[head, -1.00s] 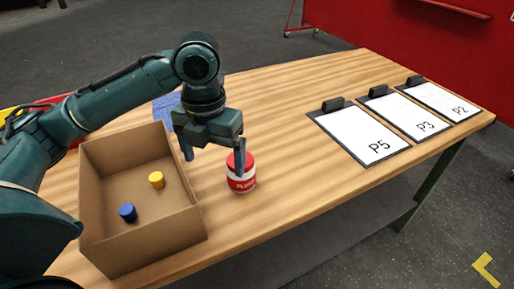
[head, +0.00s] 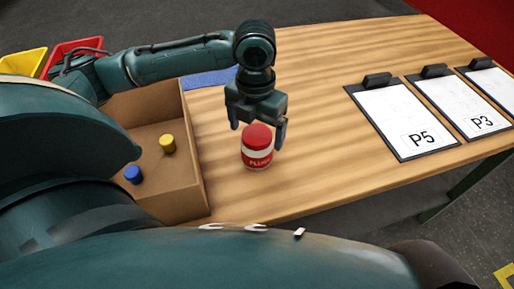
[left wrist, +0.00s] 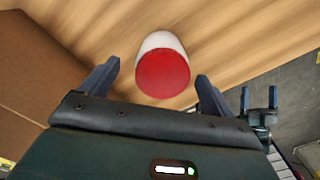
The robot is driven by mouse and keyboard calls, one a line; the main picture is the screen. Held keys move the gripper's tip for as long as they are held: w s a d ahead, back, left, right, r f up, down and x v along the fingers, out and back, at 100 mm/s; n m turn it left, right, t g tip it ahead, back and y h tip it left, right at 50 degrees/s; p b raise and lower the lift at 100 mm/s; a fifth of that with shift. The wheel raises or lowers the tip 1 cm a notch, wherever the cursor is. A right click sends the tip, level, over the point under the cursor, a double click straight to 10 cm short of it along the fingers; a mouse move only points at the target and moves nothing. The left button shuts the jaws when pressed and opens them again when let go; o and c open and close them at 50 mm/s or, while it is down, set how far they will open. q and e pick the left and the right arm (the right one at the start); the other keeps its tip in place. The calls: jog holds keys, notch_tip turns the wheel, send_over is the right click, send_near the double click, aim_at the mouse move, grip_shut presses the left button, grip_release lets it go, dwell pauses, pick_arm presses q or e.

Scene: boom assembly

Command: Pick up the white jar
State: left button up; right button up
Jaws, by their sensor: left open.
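The white jar (head: 257,150) has a red lid and a red label band. It stands upright on the wooden table, right of the cardboard box. My left gripper (head: 258,122) is open and points down just above and behind the jar, with its fingers to either side of the lid in the picture. In the left wrist view the jar (left wrist: 163,70) shows between the open fingers, lid facing the camera, and nothing is gripped. My right gripper (left wrist: 259,95) shows small at the right of the left wrist view, beyond the table edge, its fingers apart and empty.
The open cardboard box (head: 196,170) holds a yellow cylinder (head: 167,143) and a blue cylinder (head: 133,174). A blue mat (head: 210,78) lies behind it. Clipboards marked P5 (head: 395,120) and P3 (head: 462,100) lie at the right. The table between jar and clipboards is clear.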

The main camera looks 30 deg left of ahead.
pick_arm(q)
notch_tip(320, 180, down, 5)
jog(key=shift+s+d, duration=0.1)
jog(key=shift+d, duration=0.05)
jog(key=shift+c, duration=0.4)
jog(key=c, duration=1)
